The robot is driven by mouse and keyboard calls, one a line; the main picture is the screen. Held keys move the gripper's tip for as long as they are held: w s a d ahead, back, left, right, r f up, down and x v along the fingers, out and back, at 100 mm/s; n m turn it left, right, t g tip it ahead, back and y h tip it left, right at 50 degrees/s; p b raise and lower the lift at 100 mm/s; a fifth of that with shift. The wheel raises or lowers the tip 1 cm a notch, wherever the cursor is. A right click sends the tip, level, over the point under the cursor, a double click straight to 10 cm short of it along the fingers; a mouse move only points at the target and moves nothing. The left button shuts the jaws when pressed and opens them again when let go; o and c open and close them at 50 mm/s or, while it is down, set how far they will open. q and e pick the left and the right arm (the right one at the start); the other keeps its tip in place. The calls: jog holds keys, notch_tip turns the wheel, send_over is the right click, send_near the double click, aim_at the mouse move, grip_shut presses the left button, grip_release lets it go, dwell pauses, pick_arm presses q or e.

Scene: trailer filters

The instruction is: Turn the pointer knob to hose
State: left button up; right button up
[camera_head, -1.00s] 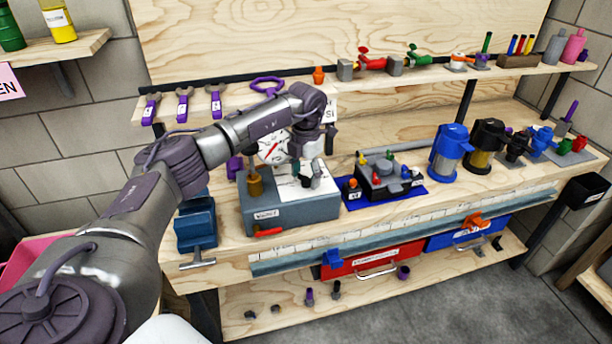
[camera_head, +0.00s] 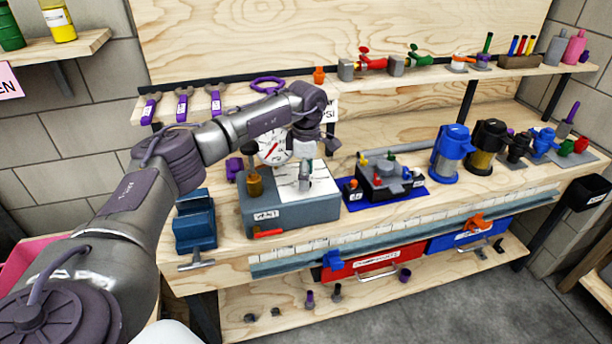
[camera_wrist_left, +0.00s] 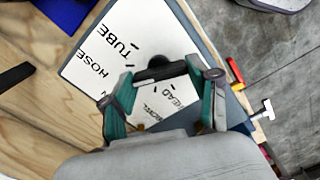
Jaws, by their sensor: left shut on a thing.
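A grey-blue box (camera_head: 290,212) stands on the workbench with a white label plate (camera_head: 322,185) on top. In the left wrist view the plate (camera_wrist_left: 88,62) carries the words HOSE and TUBE, with other words partly hidden. The black pointer knob (camera_wrist_left: 160,69) sits on the plate between the fingertips of my left gripper (camera_wrist_left: 163,78), which is shut on it. In the head view my left gripper (camera_head: 304,174) reaches down onto the box top and mostly hides the knob. The direction of the pointer is unclear. My right gripper is not in view.
A round gauge (camera_head: 273,148) and a brass-coloured fitting (camera_head: 254,185) stand beside the gripper. A blue vise (camera_head: 195,222) is left of the box. Tools and valves line the shelf behind.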

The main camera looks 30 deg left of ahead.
pick_arm(q)
jog(key=shift+w+r+m, duration=0.1)
jog(key=shift+m, duration=1.4)
jog(key=o, duration=1.2)
jog(key=shift+c, duration=0.2)
